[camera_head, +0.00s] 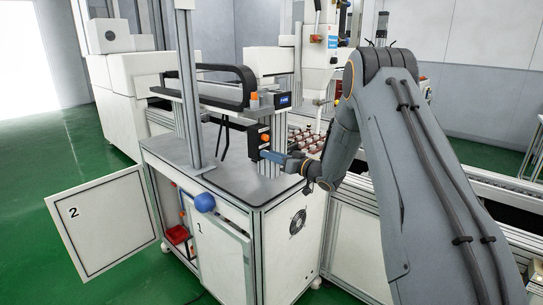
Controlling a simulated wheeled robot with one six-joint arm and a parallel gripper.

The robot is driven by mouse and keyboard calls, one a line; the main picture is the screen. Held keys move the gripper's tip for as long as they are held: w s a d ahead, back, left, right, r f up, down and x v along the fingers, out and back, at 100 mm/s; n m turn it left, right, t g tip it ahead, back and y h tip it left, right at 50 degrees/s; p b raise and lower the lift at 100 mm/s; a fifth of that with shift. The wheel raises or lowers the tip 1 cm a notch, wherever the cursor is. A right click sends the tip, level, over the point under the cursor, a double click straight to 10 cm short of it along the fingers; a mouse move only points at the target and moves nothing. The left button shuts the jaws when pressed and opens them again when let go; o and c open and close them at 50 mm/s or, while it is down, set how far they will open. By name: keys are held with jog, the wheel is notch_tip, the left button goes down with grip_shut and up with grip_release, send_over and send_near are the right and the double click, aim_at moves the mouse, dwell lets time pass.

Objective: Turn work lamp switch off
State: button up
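A dark box (257,139) with a small orange knob (265,138) on it is fixed beside the grey post, above the cabinet top. It looks like the work lamp switch, but the view is too small to read its label or its setting. My arm reaches in from the right.
The white cabinet (228,209) has an open door marked 2 (104,220) at the left and a blue ball-shaped part (204,202) at its front edge. Green floor is free at left.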

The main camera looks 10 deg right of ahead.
grip_shut()
jog(key=shift+n, duration=0.3)
jog(key=n+b, duration=0.8)
jog(key=n, duration=0.3)
jog(key=shift+a, duration=0.1)
jog(key=shift+s+n+b, duration=0.1)
jog(key=shift+n+b, duration=0.2)
jog(key=shift+b, duration=0.05)
dwell(0.3)
grip_release()
